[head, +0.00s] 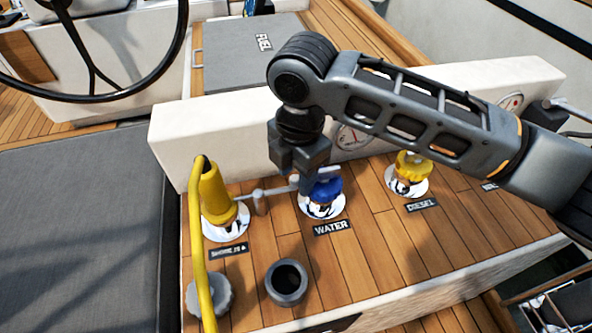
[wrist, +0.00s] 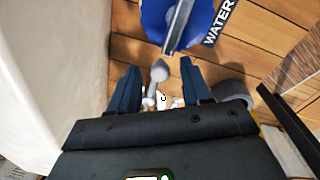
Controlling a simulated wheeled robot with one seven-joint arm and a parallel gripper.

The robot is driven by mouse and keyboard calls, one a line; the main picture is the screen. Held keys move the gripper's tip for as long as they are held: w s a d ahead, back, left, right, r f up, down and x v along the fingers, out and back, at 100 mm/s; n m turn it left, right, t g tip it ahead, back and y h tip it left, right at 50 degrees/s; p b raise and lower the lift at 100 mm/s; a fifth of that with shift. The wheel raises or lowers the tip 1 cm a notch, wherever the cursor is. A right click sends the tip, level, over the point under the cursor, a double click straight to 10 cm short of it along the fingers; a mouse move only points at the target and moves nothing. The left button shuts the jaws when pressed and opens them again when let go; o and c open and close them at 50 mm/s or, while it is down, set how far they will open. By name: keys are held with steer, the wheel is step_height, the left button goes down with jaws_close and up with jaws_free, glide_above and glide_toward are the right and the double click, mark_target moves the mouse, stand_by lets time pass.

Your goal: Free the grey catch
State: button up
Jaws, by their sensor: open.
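The grey catch (head: 260,203) is a thin grey bar with a rounded knob, low over the teak between the yellow shore plug (head: 217,197) and the blue water cap (head: 322,193). Its left end reaches the plug's side; I cannot tell how it engages. In the wrist view a grey knob (wrist: 160,70), apparently the catch's, shows between the fingertips. My gripper (head: 303,187) points down just left of the blue cap, above the bar's right end. In the wrist view its fingers (wrist: 160,86) are apart, with nothing clamped. The gripper partly hides the bar's right end.
A yellow cable (head: 202,260) runs down from the plug. A grey knobbed cap (head: 212,296) and an open grey socket (head: 287,283) are at the front. A yellow diesel cap (head: 411,170) is at right. A white coaming (head: 200,130) with gauges stands behind, close beside my gripper.

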steer(key=shift+f, duration=0.1)
jaws_close()
stand_by(0.4)
